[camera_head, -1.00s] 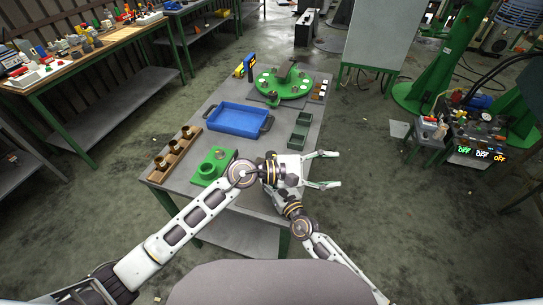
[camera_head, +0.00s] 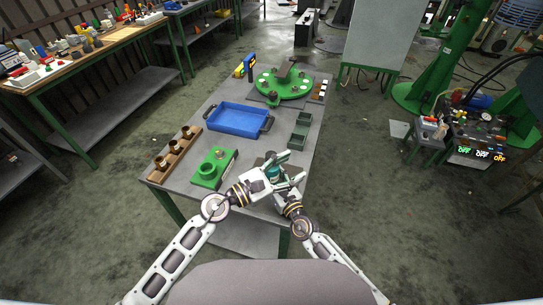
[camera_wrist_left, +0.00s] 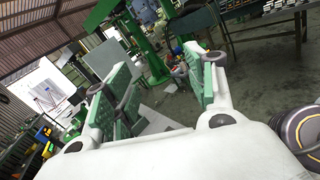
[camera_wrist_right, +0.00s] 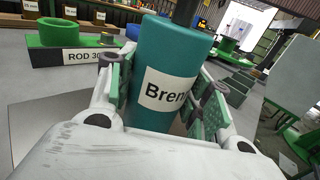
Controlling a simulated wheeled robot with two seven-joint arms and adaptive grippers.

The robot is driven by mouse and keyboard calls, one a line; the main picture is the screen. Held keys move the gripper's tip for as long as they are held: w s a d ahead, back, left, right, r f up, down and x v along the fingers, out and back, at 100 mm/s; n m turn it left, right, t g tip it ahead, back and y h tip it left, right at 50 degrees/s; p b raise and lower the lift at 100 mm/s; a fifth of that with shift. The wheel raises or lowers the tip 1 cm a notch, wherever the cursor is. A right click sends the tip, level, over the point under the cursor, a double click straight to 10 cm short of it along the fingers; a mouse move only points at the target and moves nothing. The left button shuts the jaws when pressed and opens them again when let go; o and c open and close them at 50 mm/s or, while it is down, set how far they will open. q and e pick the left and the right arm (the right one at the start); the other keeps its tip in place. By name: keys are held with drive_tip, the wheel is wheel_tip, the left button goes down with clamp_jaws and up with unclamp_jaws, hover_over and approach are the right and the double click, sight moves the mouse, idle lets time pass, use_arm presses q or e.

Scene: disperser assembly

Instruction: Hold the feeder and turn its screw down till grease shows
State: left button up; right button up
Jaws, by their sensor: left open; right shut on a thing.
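The feeder (camera_wrist_right: 172,55) is a teal cylinder with a white label reading "Bren", partly cut off by a finger. It stands between the fingers of my right gripper (camera_wrist_right: 160,100), which is shut on it. A dark rod rises from its top in the right wrist view; I cannot make out the screw's thread or any grease. In the head view the feeder (camera_head: 272,172) is small and partly covered by my left gripper (camera_head: 296,165). That gripper is open, with its fingers pointing up and right, close by the feeder. Its fingers (camera_wrist_left: 165,80) hold nothing in the left wrist view.
A green fixture (camera_head: 210,172) labelled "ROD" stands left of the grippers. Beyond are a blue tray (camera_head: 215,118), a wooden rack with brown cups (camera_head: 160,172), dark green bins (camera_head: 296,140) and a green round stand (camera_head: 290,90). The table's right edge is close to the grippers.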

use_arm(q)
drive_tip(key=a+f+n+t+y, duration=0.4)
drive_tip(key=a+n, duration=0.3)
drive_tip(key=a, duration=0.5)
drive_tip(key=shift+s+f+t+y, duration=0.35)
drive_tip(key=shift+s+t+y, duration=0.05)
drive_tip(key=shift+y, duration=0.1)
drive_tip(key=shift+w+d, duration=0.1)
drive_tip(key=shift+w, duration=0.05)
drive_tip(key=shift+x, duration=5.85)
drive_tip(key=shift+c, duration=0.5)
drive_tip(key=c, duration=0.9)
